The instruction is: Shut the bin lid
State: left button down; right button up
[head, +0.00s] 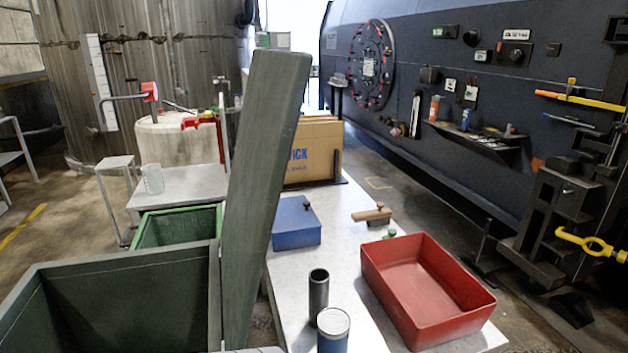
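A large dark green bin (120,262) stands at the lower left in the head view, its top open and its inside showing. Its dark green lid (262,180) stands nearly upright along the bin's right side, leaning a little to the right at the top. The lid is open. The lower end of the lid runs down beside the bin's right wall; the hinge is not clear. Neither of my grippers shows in the head view.
Right of the lid is a light table with a blue box (294,224), a red tray (425,290), a dark cylinder (318,292), a blue can (333,332) and a cardboard box (318,150). A smaller green bin (178,226) stands behind the large one.

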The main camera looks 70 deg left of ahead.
aim_at(276, 85)
jog(key=i, duration=0.75)
jog(key=u, duration=2.75)
